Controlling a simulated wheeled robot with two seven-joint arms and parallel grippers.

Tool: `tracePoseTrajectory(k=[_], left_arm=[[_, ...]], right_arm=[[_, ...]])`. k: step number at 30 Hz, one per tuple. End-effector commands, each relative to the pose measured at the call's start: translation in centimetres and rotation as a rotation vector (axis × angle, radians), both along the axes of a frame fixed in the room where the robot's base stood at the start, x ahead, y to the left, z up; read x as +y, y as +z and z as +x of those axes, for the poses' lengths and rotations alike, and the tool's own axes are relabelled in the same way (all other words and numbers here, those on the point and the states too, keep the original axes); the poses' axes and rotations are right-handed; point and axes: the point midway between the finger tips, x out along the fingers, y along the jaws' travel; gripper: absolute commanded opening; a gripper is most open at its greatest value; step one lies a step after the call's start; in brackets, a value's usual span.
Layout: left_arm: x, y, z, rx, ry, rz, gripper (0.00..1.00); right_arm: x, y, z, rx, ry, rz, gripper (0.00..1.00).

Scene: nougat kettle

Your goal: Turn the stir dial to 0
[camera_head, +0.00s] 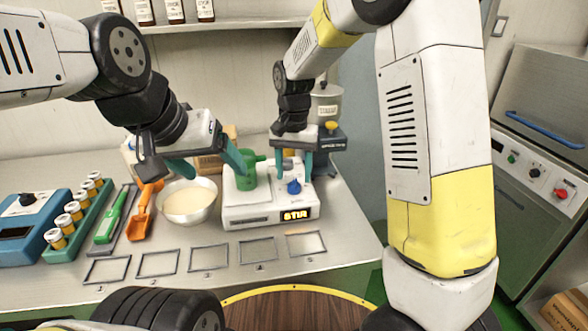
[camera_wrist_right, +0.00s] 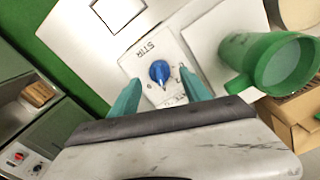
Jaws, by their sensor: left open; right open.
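The blue stir dial (camera_head: 294,187) sits on the right part of the white machine (camera_head: 243,211), whose front display reads STIR. My right gripper (camera_head: 294,170) is open above it, fingers pointing down. In the right wrist view the dial (camera_wrist_right: 159,70) lies just beyond and between the open fingertips (camera_wrist_right: 160,92), with no clear contact. A light pointer mark on the dial faces toward my gripper; the scale digits are too small to read. My left gripper (camera_head: 207,168) is open near the bowl and green mug; whether its finger touches the mug is unclear.
The green mug (camera_head: 247,171) stands on the machine, left of the dial. A bowl of pale liquid (camera_head: 189,203) stands left of the machine. Several empty square frames (camera_head: 208,257) lie along the front of the table. A grey container (camera_head: 325,105) stands behind on the right.

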Motion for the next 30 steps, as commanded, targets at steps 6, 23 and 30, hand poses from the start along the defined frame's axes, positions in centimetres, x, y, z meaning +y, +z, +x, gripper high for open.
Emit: tracePoseTrajectory(k=[6, 23, 30], left_arm=[[0.0, 0.0, 0.0, 0.000, 0.000, 0.000, 0.79], [0.0, 0.0, 0.0, 0.000, 0.000, 0.000, 0.79], [0.0, 0.0, 0.0, 0.000, 0.000, 0.000, 0.79]], right_arm=[[0.0, -2.2, 0.0, 0.000, 0.000, 0.000, 0.55], [0.0, -2.5, 0.0, -0.001, 0.000, 0.001, 0.06], [0.0, -2.5, 0.0, -0.001, 0.008, 0.001, 0.00]])
